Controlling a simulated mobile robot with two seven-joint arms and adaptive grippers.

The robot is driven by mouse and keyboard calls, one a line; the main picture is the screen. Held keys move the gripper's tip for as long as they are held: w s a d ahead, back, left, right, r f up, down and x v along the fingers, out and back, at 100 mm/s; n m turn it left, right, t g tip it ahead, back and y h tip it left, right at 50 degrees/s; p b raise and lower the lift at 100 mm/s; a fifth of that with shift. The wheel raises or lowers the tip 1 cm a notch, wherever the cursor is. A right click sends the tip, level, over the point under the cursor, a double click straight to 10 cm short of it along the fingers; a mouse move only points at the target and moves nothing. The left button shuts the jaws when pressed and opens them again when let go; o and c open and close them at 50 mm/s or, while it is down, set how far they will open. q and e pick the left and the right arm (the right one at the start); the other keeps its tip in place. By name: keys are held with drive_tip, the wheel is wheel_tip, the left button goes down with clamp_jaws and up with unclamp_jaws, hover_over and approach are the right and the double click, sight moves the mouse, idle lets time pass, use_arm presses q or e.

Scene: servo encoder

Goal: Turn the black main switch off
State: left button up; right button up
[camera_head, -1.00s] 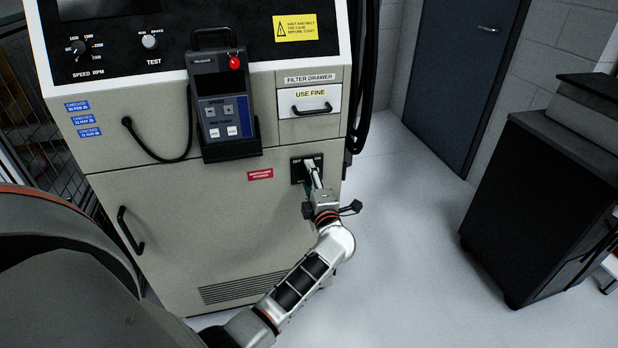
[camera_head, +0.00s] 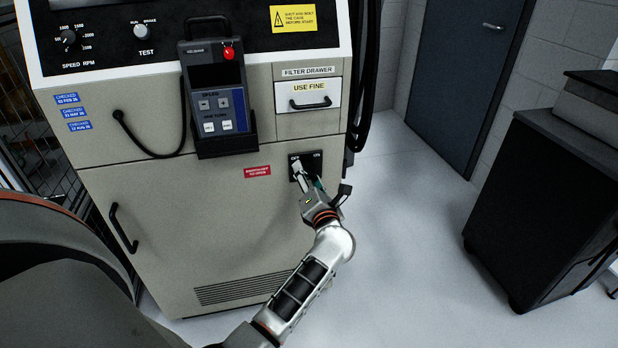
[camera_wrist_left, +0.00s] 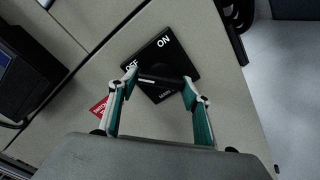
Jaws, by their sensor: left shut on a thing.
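The black main switch (camera_wrist_left: 160,80) is a dark bar handle on a square black plate (camera_wrist_left: 180,62) with white ON and OFF lettering. One end of the bar is close to the OFF lettering. In the head view the plate (camera_head: 294,173) is low on the right of the cabinet front, partly covered by my gripper. My left gripper (camera_head: 310,177) is at the plate, shut on the switch handle. In the left wrist view its two fingertips (camera_wrist_left: 161,85) are at either end of the bar. My right gripper is not in view.
The beige cabinet (camera_head: 190,235) carries a hand pendant (camera_head: 217,85) with a red button and a filter drawer (camera_head: 308,95) above the switch. A dark cart (camera_head: 540,200) stands at the right. The pale floor (camera_head: 400,240) between them is clear.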

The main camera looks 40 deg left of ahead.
use_arm(q)
drive_tip(key=shift+f+n, duration=0.1)
drive_tip(key=shift+n, duration=0.3)
drive_tip(key=o, duration=1.1)
drive_tip(key=v, duration=1.2)
drive_tip(key=shift+r, duration=0.2)
